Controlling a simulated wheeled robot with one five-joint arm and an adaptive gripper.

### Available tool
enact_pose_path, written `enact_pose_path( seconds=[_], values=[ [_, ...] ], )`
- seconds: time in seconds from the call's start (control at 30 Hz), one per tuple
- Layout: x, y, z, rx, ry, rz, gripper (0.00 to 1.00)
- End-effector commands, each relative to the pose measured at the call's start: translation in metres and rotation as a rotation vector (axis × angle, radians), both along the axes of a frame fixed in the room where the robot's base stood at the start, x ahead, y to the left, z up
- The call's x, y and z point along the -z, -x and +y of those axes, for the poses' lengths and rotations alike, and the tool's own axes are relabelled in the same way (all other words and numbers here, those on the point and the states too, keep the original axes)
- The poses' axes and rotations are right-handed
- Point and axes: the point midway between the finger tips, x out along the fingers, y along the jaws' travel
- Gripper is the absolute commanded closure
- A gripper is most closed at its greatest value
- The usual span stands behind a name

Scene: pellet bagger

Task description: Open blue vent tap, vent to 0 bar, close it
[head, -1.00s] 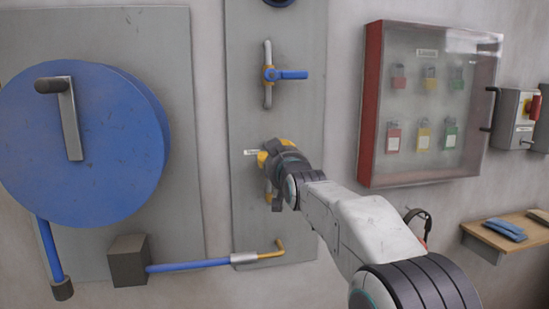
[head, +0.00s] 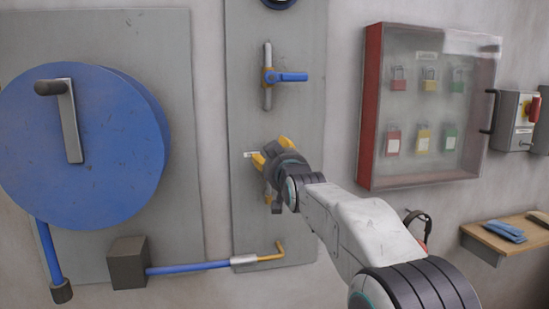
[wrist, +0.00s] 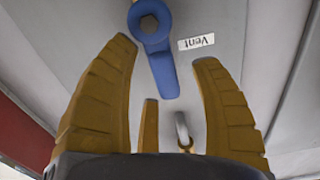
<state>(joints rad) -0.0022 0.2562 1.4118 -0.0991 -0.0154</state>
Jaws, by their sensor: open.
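The blue vent tap (wrist: 157,45) shows in the wrist view, with a round hub at the top and a lever running down from it in the picture. A white label reading "Vent" (wrist: 196,42) sits beside it, upside down. My gripper (wrist: 163,55) is open, its yellow fingers on either side of the lever; I see no clear contact. In the head view my gripper (head: 271,150) is at the grey panel (head: 304,130) and hides the vent tap. The gauge (head: 280,3) is cut off at the top edge, so its reading cannot be seen.
Another blue-handled tap (head: 288,77) is above my gripper, its handle horizontal. A blue hose reel (head: 110,140) is at left, with a blue hose (head: 190,266) below. A red-sided padlock cabinet (head: 374,110) and a small shelf (head: 490,236) are at right.

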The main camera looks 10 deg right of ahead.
Motion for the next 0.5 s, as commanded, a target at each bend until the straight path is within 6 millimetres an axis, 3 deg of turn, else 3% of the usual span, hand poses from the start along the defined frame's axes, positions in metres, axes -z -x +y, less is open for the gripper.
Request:
enact_pose_path(
  seconds=[0.27, 0.5],
  values=[
    [0.000, 0.015, 0.000, 0.000, 0.000, 0.002, 0.42],
    [-0.001, 0.050, 0.000, 0.000, 0.000, 0.000, 0.42]
  ],
)
